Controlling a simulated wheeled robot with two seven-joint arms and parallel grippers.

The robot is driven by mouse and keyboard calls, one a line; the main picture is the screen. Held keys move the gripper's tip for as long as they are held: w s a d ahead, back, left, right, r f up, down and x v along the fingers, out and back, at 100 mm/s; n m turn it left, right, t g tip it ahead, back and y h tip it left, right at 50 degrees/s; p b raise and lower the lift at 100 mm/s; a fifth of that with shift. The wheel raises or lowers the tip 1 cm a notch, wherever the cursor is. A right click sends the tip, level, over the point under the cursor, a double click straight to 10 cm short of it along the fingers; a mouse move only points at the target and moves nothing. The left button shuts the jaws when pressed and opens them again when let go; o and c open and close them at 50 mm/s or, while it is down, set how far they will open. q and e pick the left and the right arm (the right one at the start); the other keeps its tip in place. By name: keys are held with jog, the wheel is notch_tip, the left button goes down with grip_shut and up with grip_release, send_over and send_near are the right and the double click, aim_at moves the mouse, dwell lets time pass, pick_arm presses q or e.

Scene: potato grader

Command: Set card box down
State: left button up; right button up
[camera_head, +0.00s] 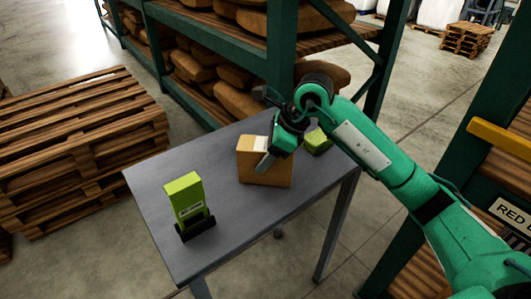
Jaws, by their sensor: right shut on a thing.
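The card box (264,172) is a brown carton with a pale label on its top edge. It is upright at the middle of the grey table (228,237); whether its base touches the top I cannot tell. My right gripper (266,160) reaches in from the right and is shut on the upper right part of the box. The arm's wrist hides part of the table behind it. My left gripper is out of view.
A green box (186,197) stands in a black holder (196,227) at the table's near left. Another green item (317,141) lies behind my wrist. Sack-filled shelving (225,35) stands behind; stacked pallets (75,145) are at left.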

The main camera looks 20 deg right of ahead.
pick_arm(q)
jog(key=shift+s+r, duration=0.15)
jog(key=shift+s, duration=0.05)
pick_arm(e)
jog(key=o, duration=1.1)
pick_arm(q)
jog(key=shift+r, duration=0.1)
pick_arm(e)
jog(key=shift+o, duration=0.2)
jog(key=shift+r, duration=0.1)
jog(key=v, duration=1)
jog(key=shift+d+r, duration=0.2)
jog(key=shift+r, duration=0.1)
jog(key=shift+s+d+r, duration=0.2)
jog(key=shift+d+r, duration=0.05)
jog(key=shift+r, duration=0.25)
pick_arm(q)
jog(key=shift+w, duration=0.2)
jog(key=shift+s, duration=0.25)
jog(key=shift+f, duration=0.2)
